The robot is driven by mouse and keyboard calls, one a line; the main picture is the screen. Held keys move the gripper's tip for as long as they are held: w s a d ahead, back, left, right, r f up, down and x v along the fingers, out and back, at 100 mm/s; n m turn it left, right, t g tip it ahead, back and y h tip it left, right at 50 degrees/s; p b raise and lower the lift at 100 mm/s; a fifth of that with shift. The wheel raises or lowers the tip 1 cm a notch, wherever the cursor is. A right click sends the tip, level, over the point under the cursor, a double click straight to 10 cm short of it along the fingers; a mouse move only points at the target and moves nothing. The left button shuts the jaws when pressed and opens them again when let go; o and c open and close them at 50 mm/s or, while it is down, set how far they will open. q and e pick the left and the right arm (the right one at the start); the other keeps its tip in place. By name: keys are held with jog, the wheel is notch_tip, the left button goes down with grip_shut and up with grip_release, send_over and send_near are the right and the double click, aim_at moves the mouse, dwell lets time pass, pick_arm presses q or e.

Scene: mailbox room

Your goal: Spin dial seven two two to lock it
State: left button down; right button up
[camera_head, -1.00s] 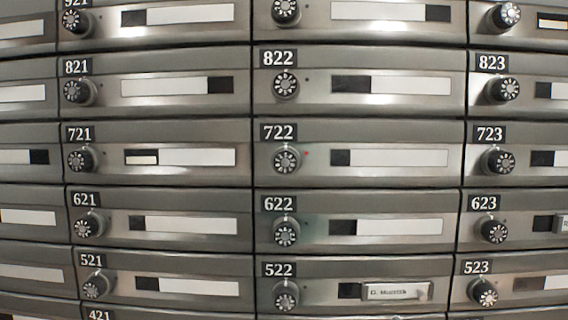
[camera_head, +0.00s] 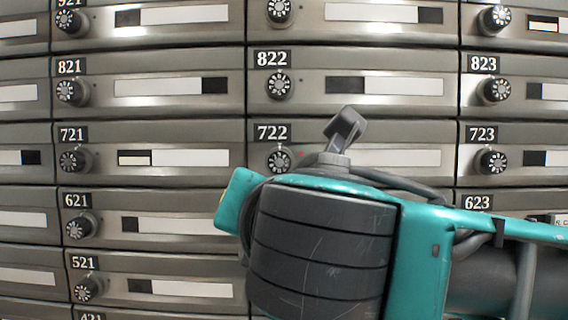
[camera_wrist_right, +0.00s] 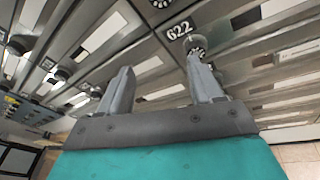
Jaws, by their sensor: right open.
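The dial of box 722 (camera_head: 278,160) is a round dark knob with a pale numbered face, under the 722 label in the head view. A small red dot sits just right of it. My right arm's teal and dark wrist covers the lower right of that box and hides box 622. In the right wrist view my right gripper (camera_wrist_right: 160,73) is open and empty. Its right fingertip is close to the dial beside the 622 label (camera_wrist_right: 180,30); I cannot tell if they touch. My left gripper is not in view.
Rows of metal mailboxes with similar dials fill the wall, including dial 822 (camera_head: 279,86) above, dial 721 (camera_head: 71,160) to the left and dial 723 (camera_head: 494,160) to the right. Tiled floor (camera_wrist_right: 298,153) shows at the lower right of the wrist view.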

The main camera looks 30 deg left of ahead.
aim_at(279, 162)
notch_tip(279, 162, up, 4)
jog(key=d+n+t+h, duration=0.2)
jog(key=n+t, duration=0.2)
jog(key=x, duration=0.4)
jog(key=p+x, duration=0.1)
jog(key=x, duration=0.7)
jog(key=shift+a+f+p, duration=0.25)
jog(key=shift+f+p, duration=0.1)
jog(key=shift+p, duration=0.05)
jog(key=c, duration=1.1)
jog(key=shift+o, duration=0.2)
jog(key=shift+m, duration=0.6)
